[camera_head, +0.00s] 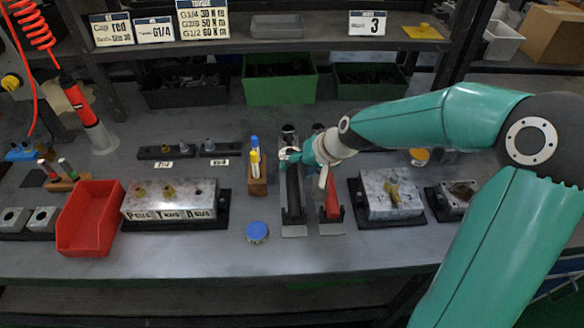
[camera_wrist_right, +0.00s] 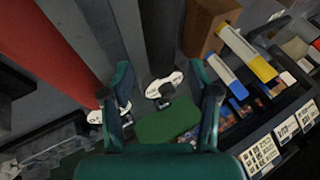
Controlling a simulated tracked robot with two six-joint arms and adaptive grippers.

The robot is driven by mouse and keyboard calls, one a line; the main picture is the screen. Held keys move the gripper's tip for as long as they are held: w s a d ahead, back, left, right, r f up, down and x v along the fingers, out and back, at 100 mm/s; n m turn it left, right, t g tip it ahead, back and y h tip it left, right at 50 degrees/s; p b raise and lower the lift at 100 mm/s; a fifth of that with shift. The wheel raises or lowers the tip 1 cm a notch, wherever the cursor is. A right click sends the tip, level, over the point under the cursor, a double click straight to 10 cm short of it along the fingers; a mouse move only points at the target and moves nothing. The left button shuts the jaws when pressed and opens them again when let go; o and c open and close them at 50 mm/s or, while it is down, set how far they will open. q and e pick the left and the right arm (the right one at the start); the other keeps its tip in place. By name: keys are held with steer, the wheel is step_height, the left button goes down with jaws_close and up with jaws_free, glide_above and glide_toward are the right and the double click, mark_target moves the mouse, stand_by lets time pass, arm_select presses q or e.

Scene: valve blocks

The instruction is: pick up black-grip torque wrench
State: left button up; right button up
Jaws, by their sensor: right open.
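The black-grip torque wrench (camera_head: 293,190) lies in a holder in the middle of the bench, its grip toward the front. In the right wrist view its dark shaft (camera_wrist_right: 160,40) runs down between my fingers, with a white oval tag beside its end. My right gripper (camera_head: 292,157) is over the rear part of this wrench and hides some of it. In the wrist view the right gripper (camera_wrist_right: 165,92) is open, one finger on each side of the wrench. I cannot tell if the fingers touch it. My left gripper is not in view.
A red-grip wrench (camera_head: 332,197) lies close to the right. A wooden block (camera_head: 257,178) with yellow and blue markers stands close to the left. A valve block (camera_head: 392,196) is farther right. A blue-topped round tin (camera_head: 257,232) sits in front. The front bench strip is mostly clear.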

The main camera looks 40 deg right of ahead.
mark_target(295, 170)
steer(key=x, duration=0.4)
steer(key=shift+a, duration=0.1)
steer(key=shift+s+r, duration=0.1)
jaws_close()
